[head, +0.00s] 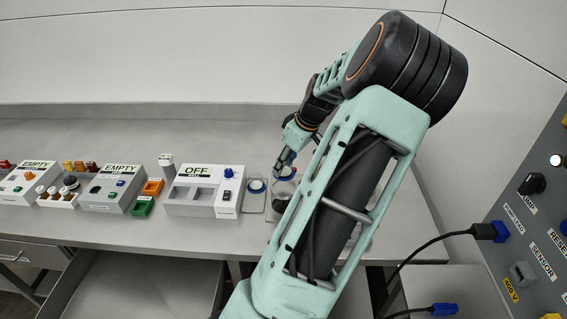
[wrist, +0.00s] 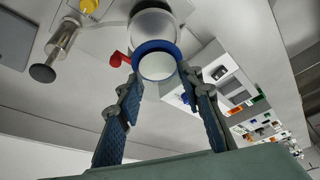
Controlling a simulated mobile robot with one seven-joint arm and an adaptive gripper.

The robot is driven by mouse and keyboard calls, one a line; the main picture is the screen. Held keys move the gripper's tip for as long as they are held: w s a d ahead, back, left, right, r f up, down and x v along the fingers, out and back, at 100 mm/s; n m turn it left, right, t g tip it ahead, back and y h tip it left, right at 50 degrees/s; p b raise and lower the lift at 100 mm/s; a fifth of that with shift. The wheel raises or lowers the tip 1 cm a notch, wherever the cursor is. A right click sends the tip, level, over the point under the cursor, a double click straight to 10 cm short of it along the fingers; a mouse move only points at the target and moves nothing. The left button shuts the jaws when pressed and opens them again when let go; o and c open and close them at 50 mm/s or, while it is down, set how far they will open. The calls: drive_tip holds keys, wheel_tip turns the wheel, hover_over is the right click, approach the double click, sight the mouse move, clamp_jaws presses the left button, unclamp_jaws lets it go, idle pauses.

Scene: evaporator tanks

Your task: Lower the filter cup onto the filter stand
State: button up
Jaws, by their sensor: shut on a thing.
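The filter cup, a clear cup with a blue rim, shows in the head view (head: 285,175) and in the wrist view (wrist: 157,47). My gripper (head: 284,162) is at its rim, and in the wrist view its fingers (wrist: 162,86) stand on either side of the blue ring, shut on the cup. In the wrist view a clear rounded body (wrist: 153,22) lies just beyond the ring, with a small red piece on its left. I cannot tell which part is the filter stand; my arm hides much of this spot. I cannot tell whether the cup touches anything below.
Further left are the white OFF box (head: 204,196), green and orange trays (head: 143,206), and EMPTY boxes (head: 112,194). A cylinder with a dark end (wrist: 62,40) shows in the wrist view. A panel (head: 530,220) stands right.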

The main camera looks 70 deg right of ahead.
drive_tip(key=shift+f+b, duration=1.55)
drive_tip(key=shift+f, duration=1.3)
drive_tip(key=o, duration=1.2)
drive_tip(key=v, duration=1.2)
